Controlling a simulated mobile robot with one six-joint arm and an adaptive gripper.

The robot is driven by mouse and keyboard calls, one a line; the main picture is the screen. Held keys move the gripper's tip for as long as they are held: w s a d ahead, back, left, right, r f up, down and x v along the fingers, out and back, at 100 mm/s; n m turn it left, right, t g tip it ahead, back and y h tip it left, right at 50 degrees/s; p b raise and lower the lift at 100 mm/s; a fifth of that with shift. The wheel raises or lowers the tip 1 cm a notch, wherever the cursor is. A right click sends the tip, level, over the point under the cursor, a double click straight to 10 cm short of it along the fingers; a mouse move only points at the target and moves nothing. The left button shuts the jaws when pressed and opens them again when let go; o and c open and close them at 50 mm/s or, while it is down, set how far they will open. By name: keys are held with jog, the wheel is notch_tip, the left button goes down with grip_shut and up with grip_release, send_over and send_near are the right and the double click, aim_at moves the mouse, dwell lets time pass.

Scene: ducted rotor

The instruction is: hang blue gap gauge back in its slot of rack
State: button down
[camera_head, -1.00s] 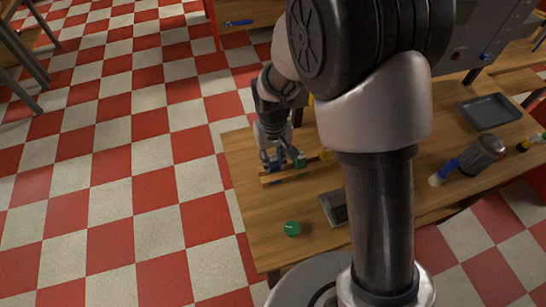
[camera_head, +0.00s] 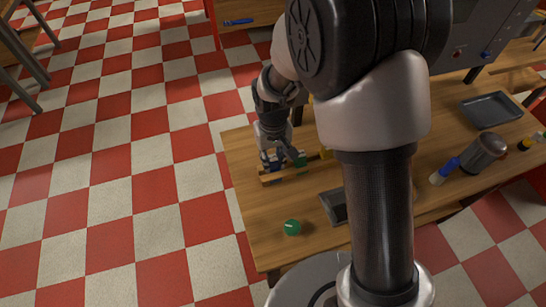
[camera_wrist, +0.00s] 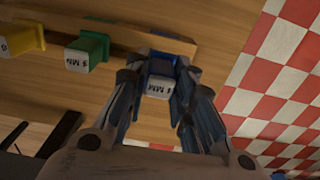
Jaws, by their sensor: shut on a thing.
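My gripper (camera_head: 273,158) is at the left end of the wooden rack (camera_head: 266,179) on the table. In the wrist view, my gripper (camera_wrist: 160,98) is shut on the blue gap gauge (camera_wrist: 159,85), whose white end is marked "MM". The gauge is at the end of the rack bar (camera_wrist: 125,36), in line with the others; I cannot tell whether it is seated in its slot. A green gauge (camera_wrist: 87,52) and a yellow gauge (camera_wrist: 22,38) hang in the rack beside it. In the head view the fingers mostly hide the blue gauge.
A green round object (camera_head: 292,227) and a grey tray (camera_head: 334,206) lie nearer on the table. A dark tray (camera_head: 490,111), a grey cylinder (camera_head: 488,147) and a blue-and-white item (camera_head: 445,171) are at the right. My arm hides the table's middle.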

jog(key=shift+f+b, duration=0.6)
jog(key=shift+f, duration=0.35)
dwell(0.3)
dwell(0.4)
jog(key=c, duration=1.3)
grip_release()
jog(key=shift+r, duration=0.15)
notch_tip(320, 180, up, 10)
jog(key=shift+r, duration=0.9)
